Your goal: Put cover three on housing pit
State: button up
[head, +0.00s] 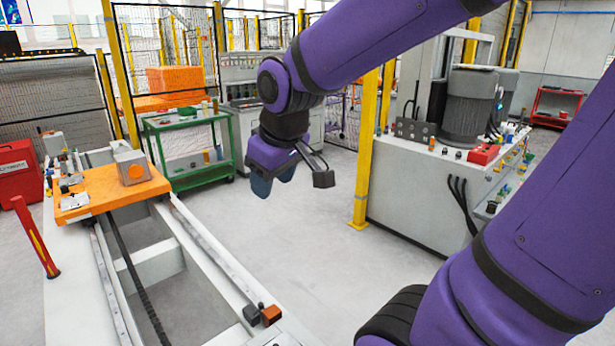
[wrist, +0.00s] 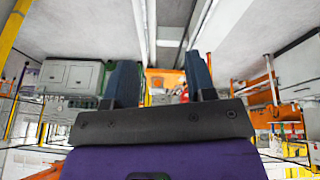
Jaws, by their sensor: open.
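My gripper (head: 273,182) hangs in the air over the grey floor, to the right of the white rail frame. Its two blue fingers are apart with nothing between them; the wrist view also shows the open fingers (wrist: 161,82). A grey block housing (head: 130,165) with a round orange face stands on an orange carriage plate (head: 100,193) at the far end of the rails. The gripper is well apart from it. I cannot tell which thing is cover three, or whether this block is the housing pit.
A green trolley (head: 188,130) with small items stands behind the rails. A small black and orange block (head: 270,314) sits at the near right rail (head: 215,255). A yellow post (head: 366,150) and a grey machine (head: 425,190) stand right of the gripper. Open floor lies between.

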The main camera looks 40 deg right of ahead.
jog(key=s+a+r+m+t, duration=0.1)
jog(key=s+r, duration=0.3)
jog(key=s, duration=0.6)
jog(key=shift+s+a+m, duration=0.2)
jog(key=shift+s+m, duration=0.05)
jog(key=shift+m, duration=0.55)
